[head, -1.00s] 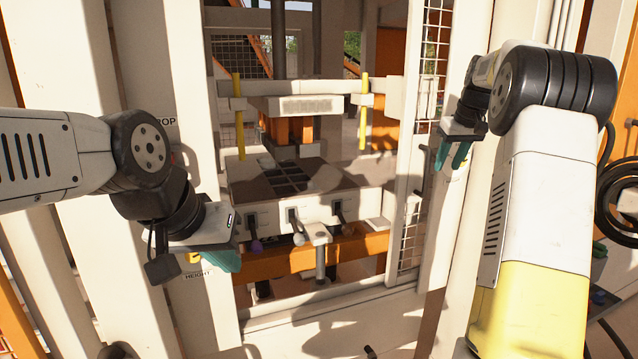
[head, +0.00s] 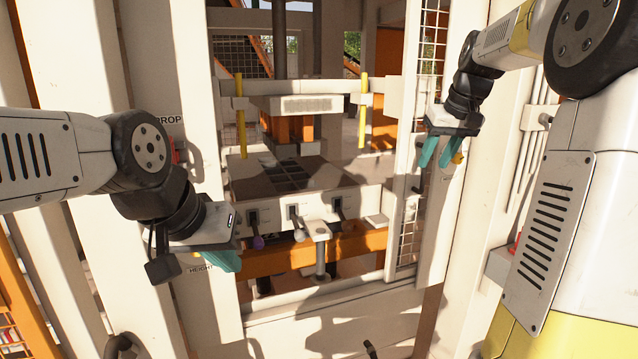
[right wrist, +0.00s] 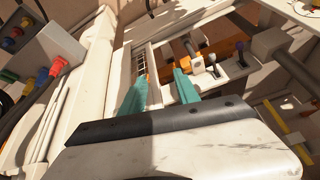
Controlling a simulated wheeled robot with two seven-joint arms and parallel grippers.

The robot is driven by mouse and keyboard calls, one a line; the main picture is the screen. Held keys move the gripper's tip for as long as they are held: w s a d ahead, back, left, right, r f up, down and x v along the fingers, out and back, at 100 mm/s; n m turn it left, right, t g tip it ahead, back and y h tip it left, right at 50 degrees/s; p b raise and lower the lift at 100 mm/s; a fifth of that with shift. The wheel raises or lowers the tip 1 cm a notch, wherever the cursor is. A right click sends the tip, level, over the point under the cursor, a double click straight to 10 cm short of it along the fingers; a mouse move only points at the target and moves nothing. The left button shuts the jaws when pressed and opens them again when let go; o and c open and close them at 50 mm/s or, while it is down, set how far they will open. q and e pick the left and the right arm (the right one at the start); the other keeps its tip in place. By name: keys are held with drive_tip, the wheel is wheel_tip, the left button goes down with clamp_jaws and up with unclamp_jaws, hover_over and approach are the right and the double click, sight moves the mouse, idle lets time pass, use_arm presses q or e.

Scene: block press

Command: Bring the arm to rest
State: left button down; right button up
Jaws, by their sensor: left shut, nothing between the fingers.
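My left gripper (head: 222,260), with teal fingers, is shut and empty at the left in the head view, in front of the pale frame post by the HEIGHT label. My right gripper (head: 437,151) is at the upper right of the press opening, before the right post and mesh. Its two teal fingers stand apart with nothing between them. The gap also shows in the right wrist view (right wrist: 160,92). The block press (head: 300,105) stands in the middle, with a dark gridded mould (head: 285,178) in its bed. Both grippers are apart from the levers.
Yellow vertical rods (head: 363,125) flank the press head. A mesh guard (head: 409,230) borders the opening at right. Coloured buttons (right wrist: 15,32) show at the left of the right wrist view.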

drive_tip(key=s+a+f, duration=0.3)
drive_tip(key=s+a, duration=0.1)
drive_tip(key=s, duration=0.5)
drive_tip(key=s+a+f, duration=0.3)
drive_tip(key=s+a, duration=0.1)
drive_tip(key=s, duration=0.5)
drive_tip(key=s+a+f+t+y, duration=0.1)
drive_tip(key=s+a+f, duration=0.2)
drive_tip(key=s, duration=0.5)
drive_tip(key=shift+s+a+m, duration=0.3)
drive_tip(key=shift+s+a, duration=0.1)
drive_tip(key=shift+a, duration=0.5)
